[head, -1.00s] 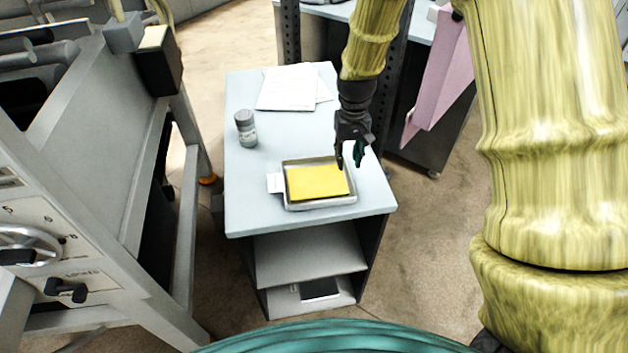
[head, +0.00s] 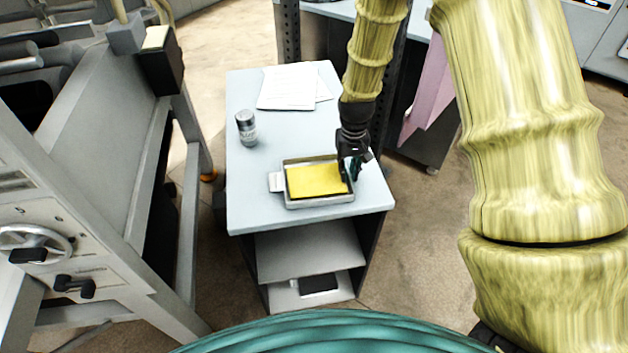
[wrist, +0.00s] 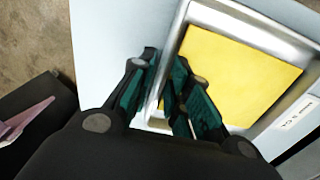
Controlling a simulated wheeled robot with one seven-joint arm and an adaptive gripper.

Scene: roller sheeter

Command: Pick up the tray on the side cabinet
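The tray (head: 318,203) is a shallow metal pan holding a flat yellow slab (head: 315,179). It lies on the light top of the side cabinet (head: 250,210), near the front edge. My gripper (head: 347,176) points down at the tray's right side. In the wrist view, the tray's metal rim (wrist: 262,31) surrounds the yellow slab. The fingers of my gripper (wrist: 165,64) are apart there, with the tray's side wall between them: one finger outside, one over the inside. A gap still shows, and the fingers hide part of the rim.
A grey jar (head: 247,128) and white papers (head: 290,87) lie farther back on the cabinet top. A large machine with a handwheel (head: 32,243) stands at the left. A pink panel (head: 428,82) hangs behind my arm at the right.

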